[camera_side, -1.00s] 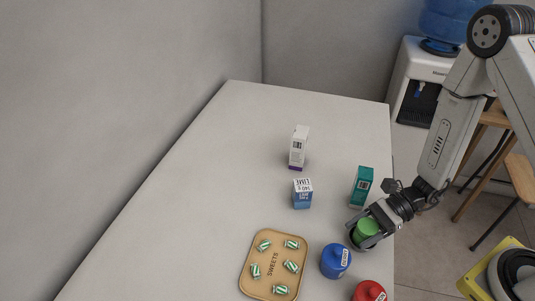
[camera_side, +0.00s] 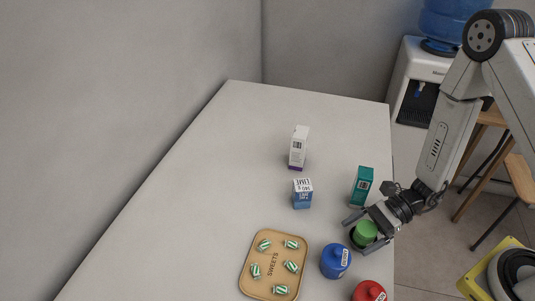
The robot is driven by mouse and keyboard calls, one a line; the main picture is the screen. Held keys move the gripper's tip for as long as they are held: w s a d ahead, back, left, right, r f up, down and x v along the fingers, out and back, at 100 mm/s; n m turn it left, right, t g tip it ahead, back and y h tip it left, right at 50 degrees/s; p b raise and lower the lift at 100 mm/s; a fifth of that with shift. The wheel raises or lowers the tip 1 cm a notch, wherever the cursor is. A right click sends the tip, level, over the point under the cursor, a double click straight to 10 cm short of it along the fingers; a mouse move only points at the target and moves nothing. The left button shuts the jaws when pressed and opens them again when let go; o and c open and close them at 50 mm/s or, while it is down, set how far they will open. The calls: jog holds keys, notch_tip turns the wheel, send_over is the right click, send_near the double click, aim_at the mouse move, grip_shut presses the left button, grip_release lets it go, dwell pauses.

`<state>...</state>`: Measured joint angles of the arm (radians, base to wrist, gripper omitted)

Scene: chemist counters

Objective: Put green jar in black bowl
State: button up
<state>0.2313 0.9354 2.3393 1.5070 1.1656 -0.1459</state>
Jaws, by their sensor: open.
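The green jar (camera_side: 367,230) is at the right edge of the counter, between the spread fingers of my gripper (camera_side: 356,238). My gripper is open, one finger on the far side of the jar and one on the near side, with a gap to each. A dark curved rim, which looks like the black bowl (camera_side: 354,240), shows around the lower left of the jar. The jar appears to sit inside it. Most of the bowl is hidden by the jar and the fingers.
A blue jar (camera_side: 335,261) and a red jar (camera_side: 369,292) stand nearer the front. A teal box (camera_side: 362,186) stands just behind my gripper. A blue box (camera_side: 302,193), a white box (camera_side: 298,147) and a sweets tray (camera_side: 246,277) are further left. The counter's left is clear.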

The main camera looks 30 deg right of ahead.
jog(key=shift+r, duration=0.1)
jog(key=shift+d+r, duration=0.1)
jog(key=shift+r, duration=0.2)
jog(key=v, duration=1.1)
jog(key=shift+d, duration=0.35)
jog(key=shift+s+r, duration=0.1)
jog(key=shift+r, duration=0.05)
notch_tip(320, 180, up, 7)
jog(key=w+n+t+h, duration=0.1)
jog(key=w+n+h, duration=0.2)
jog(key=n+h, duration=1)
jog(key=shift+a+n, duration=0.3)
jog(key=shift+n, duration=2.8)
